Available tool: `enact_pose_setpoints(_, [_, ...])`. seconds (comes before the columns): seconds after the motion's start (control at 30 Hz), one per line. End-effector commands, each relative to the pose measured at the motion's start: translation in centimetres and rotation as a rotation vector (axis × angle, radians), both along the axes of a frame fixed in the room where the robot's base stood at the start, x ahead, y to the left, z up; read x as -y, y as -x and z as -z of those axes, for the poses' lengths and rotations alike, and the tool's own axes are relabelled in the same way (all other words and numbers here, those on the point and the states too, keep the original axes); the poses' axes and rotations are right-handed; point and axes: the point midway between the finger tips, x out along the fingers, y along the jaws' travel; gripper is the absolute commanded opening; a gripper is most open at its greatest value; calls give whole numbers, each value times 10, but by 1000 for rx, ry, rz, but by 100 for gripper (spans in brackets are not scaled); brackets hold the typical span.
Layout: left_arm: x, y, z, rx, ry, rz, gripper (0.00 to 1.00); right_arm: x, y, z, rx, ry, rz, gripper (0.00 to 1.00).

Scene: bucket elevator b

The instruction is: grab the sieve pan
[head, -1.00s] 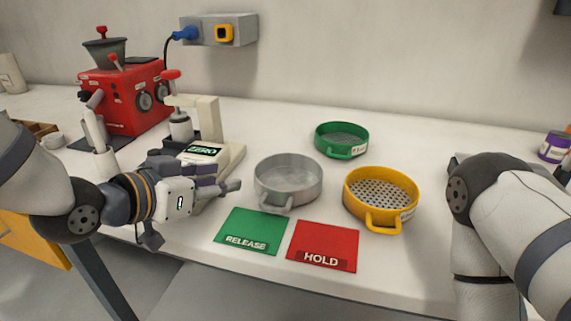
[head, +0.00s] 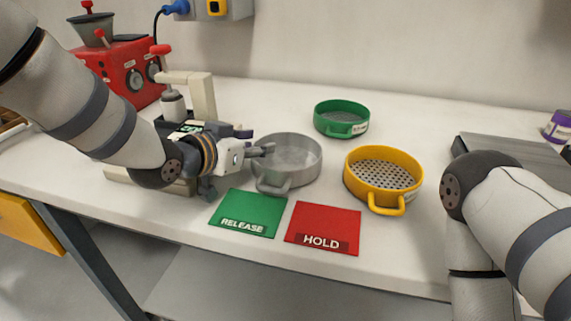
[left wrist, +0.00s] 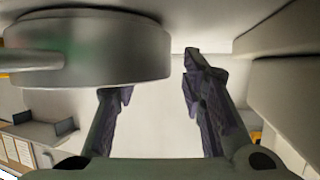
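The grey metal pan (head: 295,175) stands upright on the bench, its handle toward the front edge. My left gripper (head: 245,156) is beside the pan's left side with its fingers apart, and its fingertips overlap the rim in the head view. In the left wrist view the open fingers (left wrist: 158,78) have nothing visible between them, and the pan (left wrist: 95,65) is at upper left, over one fingertip. Whether they touch is unclear. A yellow perforated sieve (head: 355,178) and a green mesh sieve (head: 340,129) stand to the right and behind. My right gripper is out of view.
A green RELEASE mat (head: 250,208) and a red HOLD mat (head: 323,222) lie in front of the pan. A cream-coloured device (head: 201,96) stands left, behind my left arm, with a red machine (head: 122,75) farther back. A grey flat-topped unit (head: 510,150) is at right.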

Motion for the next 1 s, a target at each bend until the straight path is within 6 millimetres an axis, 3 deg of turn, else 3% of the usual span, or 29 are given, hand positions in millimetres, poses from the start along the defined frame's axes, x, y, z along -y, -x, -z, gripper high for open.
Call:
enact_pose_setpoints(0.07, [0,0,-2,4,0,0,35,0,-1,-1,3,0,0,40])
enact_pose_setpoints(0.2, [0,0,-2,4,0,0,3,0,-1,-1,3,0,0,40])
enact_pose_setpoints(0.23, [0,0,-2,4,0,0,0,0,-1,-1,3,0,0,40])
enact_pose_setpoints(0.73, [-1,1,-5,2,0,-1,0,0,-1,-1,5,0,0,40])
enact_pose_setpoints(0.9, [-1,0,-35,10,1,0,0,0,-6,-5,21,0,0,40])
enact_pose_setpoints(1.0, [10,19,-66,19,-3,4,0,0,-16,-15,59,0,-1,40])
